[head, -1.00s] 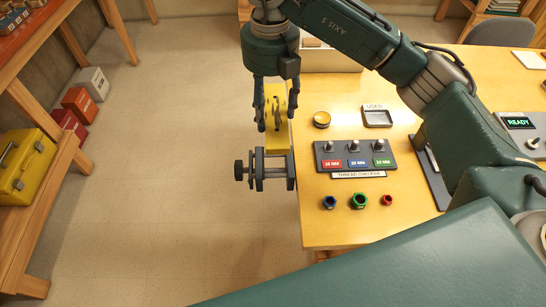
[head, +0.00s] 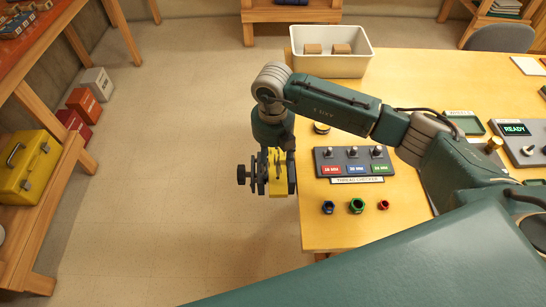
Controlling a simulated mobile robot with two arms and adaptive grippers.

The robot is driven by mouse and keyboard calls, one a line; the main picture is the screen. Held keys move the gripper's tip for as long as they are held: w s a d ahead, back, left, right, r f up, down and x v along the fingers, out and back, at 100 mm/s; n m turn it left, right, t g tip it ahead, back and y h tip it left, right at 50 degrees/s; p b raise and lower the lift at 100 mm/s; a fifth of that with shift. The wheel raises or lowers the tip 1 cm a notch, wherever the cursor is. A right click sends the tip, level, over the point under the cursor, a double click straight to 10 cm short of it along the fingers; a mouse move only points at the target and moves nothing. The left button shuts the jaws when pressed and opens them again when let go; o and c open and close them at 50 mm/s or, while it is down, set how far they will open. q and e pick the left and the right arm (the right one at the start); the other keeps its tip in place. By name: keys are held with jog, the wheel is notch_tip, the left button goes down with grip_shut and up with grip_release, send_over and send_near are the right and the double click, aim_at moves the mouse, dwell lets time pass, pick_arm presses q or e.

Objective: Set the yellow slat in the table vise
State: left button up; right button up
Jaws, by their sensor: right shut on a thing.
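The yellow slat (head: 278,178) hangs below my right gripper (head: 276,152), which is shut on it. The table vise (head: 243,174) is dark grey and sits at the left edge of the wooden table, with its handle to the left. The slat shows in the gap between the vise's jaws. The frame does not show whether the jaws touch it. My right gripper is just above the vise, and its fingers are partly hidden by my own wrist. My left gripper is not in view.
On the table, a thread checker (head: 353,161) and several coloured nuts (head: 357,206) are right of the vise. A cream bin (head: 331,52) with two wooden blocks stands at the back. A yellow toolbox (head: 27,165) sits on the left shelf. The floor left of the vise is clear.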

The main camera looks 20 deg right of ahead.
jog(key=shift+f+b, duration=0.35)
jog(key=shift+b, duration=0.05)
jog(key=shift+s+f, duration=0.25)
jog(key=o, duration=0.9)
jog(key=shift+c, duration=0.2)
jog(key=o, duration=0.3)
jog(key=shift+f, duration=0.15)
jog(key=shift+o, duration=0.2)
jog(key=shift+f, duration=0.1)
